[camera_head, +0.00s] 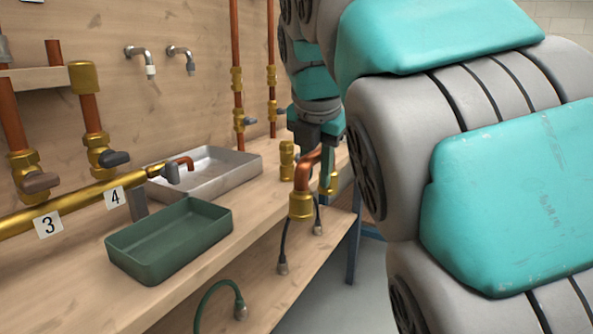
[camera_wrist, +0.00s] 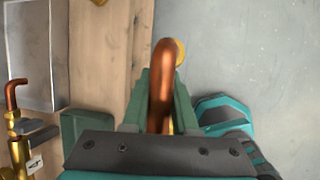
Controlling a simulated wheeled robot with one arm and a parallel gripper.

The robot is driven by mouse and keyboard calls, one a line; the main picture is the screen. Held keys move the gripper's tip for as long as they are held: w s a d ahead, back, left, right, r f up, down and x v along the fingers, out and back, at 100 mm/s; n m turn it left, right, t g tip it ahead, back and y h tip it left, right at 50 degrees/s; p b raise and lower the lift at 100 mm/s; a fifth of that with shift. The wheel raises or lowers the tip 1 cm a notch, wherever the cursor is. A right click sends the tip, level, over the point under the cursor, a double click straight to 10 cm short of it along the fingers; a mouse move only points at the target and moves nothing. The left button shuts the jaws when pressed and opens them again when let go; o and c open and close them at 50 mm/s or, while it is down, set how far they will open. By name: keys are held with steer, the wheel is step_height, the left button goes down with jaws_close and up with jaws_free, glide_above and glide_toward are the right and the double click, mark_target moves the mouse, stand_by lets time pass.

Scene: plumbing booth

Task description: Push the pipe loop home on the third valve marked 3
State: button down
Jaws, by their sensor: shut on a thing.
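My gripper (camera_head: 318,150) is shut on a copper pipe loop (camera_head: 302,178) with brass end nuts, held off the bench's right front edge. In the wrist view the loop (camera_wrist: 161,75) stands between my two green fingers (camera_wrist: 161,105); its lower part is hidden. The label 3 (camera_head: 48,225) is on a brass manifold pipe (camera_head: 75,200) at the left. Just above it a vertical copper pipe carries a brass valve with a brown handle (camera_head: 40,182). The loop is well apart from this valve.
A label 4 (camera_head: 114,197) and a dark-handled valve (camera_head: 115,158) are to the right of 3. A green tray (camera_head: 170,262) and a grey metal sink (camera_head: 245,165) take up the bench. My arm covers the right side. Hoses hang below the bench.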

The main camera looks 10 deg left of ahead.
steer(key=shift+s+d+r+p, duration=0.1)
steer(key=shift+r+p, duration=0.6)
steer(key=shift+r, duration=0.45)
steer(key=shift+d+r+p, duration=0.1)
steer(key=shift+r+p, duration=0.55)
steer(key=shift+r, duration=0.45)
steer(key=w+d+f+m+g+h, duration=0.1)
steer(key=w+d+f+m+h, duration=0.15)
steer(key=w+f+m, duration=0.4)
steer(key=w+d+f+m+g+h, duration=0.1)
steer(key=d+f+m+g, duration=0.2)
steer(key=f, duration=0.6)
steer(key=w+d+f+m+h, duration=0.2)
steer(key=w+d+f+m, duration=0.1)
steer(key=f+m, duration=0.4)
steer(key=d+f+m+g+y, duration=0.1)
steer(key=d+f+m, duration=0.2)
steer(key=f, duration=0.4)
steer(key=s+d+f+m+g+y, duration=0.1)
steer(key=d+f+m+g, duration=0.1)
steer(key=f+m, duration=0.4)
steer(key=d+f+m+g+y, duration=0.1)
steer(key=d+f+m, duration=0.3)
steer(key=f, duration=0.6)
steer(key=shift+s+d+f+m+g, duration=0.2)
steer(key=shift+m+g, duration=0.25)
steer(key=shift+g, duration=0.25)
